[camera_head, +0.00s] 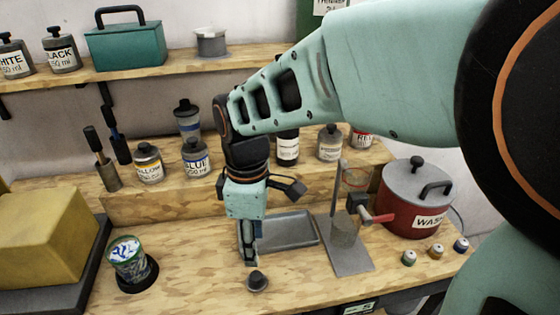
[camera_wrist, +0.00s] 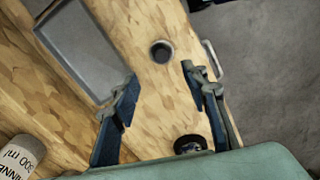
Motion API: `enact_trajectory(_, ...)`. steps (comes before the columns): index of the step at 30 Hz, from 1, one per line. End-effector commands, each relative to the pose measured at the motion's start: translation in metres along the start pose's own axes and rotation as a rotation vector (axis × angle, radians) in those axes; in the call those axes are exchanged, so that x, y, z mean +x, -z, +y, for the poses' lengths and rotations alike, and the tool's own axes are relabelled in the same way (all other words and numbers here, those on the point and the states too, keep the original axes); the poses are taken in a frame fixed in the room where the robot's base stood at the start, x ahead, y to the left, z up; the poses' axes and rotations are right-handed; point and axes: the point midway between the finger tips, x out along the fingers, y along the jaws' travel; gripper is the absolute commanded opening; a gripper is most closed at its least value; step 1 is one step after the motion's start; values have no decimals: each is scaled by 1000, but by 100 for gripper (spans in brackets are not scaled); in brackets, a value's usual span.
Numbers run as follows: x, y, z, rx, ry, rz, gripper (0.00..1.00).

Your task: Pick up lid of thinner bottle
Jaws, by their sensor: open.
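A small dark round lid (camera_head: 257,281) lies on the wooden bench near its front edge. It also shows in the wrist view (camera_wrist: 161,51), beyond the fingertips and roughly in line with the gap between them. My gripper (camera_head: 249,259) points down just behind and left of the lid in the head view. In the wrist view my gripper (camera_wrist: 160,78) has its two fingers wide apart, with nothing between them. The thinner bottle (camera_wrist: 22,158), with a partly cut-off "300 ml" label, shows at the lower left of the wrist view.
A grey tray (camera_head: 287,231) lies behind my gripper. A stand with a grey base plate (camera_head: 352,262) and a red wash pot (camera_head: 404,205) are to the right. A paint-smeared cup (camera_head: 128,258) is at left. Bottles line the raised step behind.

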Motion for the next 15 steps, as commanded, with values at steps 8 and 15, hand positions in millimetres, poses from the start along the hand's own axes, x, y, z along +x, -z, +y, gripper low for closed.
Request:
enact_trajectory(8,40,1,-1,-7,2,-4,41)
enact_trajectory(15,60,1,-1,-6,1,-3,41)
